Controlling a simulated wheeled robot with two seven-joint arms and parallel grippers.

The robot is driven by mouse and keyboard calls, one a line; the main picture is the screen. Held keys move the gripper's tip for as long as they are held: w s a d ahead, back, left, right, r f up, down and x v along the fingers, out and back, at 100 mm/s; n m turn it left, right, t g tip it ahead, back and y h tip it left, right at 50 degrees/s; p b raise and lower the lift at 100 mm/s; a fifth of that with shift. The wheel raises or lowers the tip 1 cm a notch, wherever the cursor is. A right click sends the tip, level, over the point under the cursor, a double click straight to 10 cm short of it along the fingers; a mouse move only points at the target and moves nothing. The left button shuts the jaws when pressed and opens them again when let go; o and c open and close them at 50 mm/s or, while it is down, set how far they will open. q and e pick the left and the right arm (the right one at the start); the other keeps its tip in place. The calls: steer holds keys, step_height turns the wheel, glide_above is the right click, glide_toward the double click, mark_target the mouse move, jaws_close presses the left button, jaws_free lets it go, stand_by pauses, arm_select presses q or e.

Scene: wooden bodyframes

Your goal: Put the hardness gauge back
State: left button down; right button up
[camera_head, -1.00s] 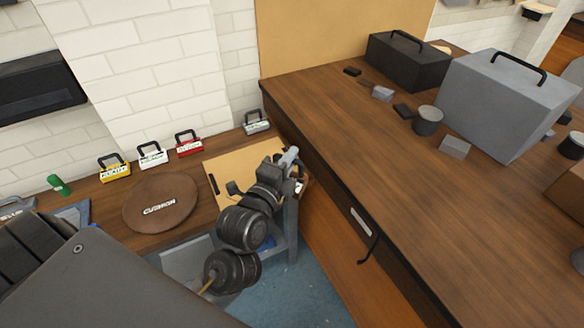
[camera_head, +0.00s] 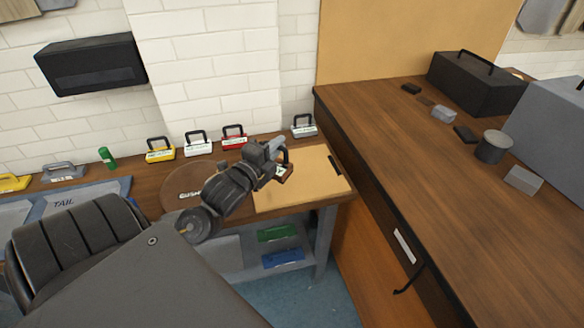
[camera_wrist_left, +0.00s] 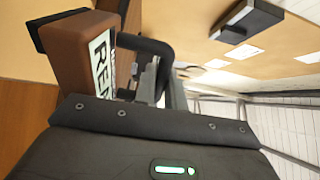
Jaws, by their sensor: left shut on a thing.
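My left gripper (camera_head: 275,156) is shut on the black handle of a brown block (camera_head: 286,174), above the tan board on the low bench. In the left wrist view the brown block (camera_wrist_left: 82,48) has a white label beginning "RE", and its black handle runs to the gripper (camera_wrist_left: 165,75). I see no label reading hardness gauge, so I cannot tell whether this block is it. My right gripper is not in view.
The tan board (camera_head: 305,192) lies on the bench (camera_head: 137,178). Yellow (camera_head: 160,153), white (camera_head: 197,147), red (camera_head: 234,140) and grey (camera_head: 304,129) handled blocks line the wall. A round brown cushion (camera_head: 180,190) is partly hidden. The taller wooden counter (camera_head: 400,150) stands right.

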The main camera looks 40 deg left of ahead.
arm_select(q)
steer(key=w+a+f+p, duration=0.1)
steer(key=w+f, duration=0.3)
steer(key=w+a+f+p, duration=0.1)
steer(key=w+a+f, duration=0.1)
steer(key=w+f, duration=0.2)
steer(key=w+a+f+p, duration=0.1)
steer(key=w+f, duration=0.4)
steer(key=shift+w+a, duration=0.15)
steer(key=shift+w, duration=0.05)
steer(key=c, duration=1.9)
jaws_free()
steer(key=shift+f, duration=0.1)
steer(key=o, duration=0.4)
steer(key=shift+o, duration=0.2)
steer(key=shift+s, duration=0.15)
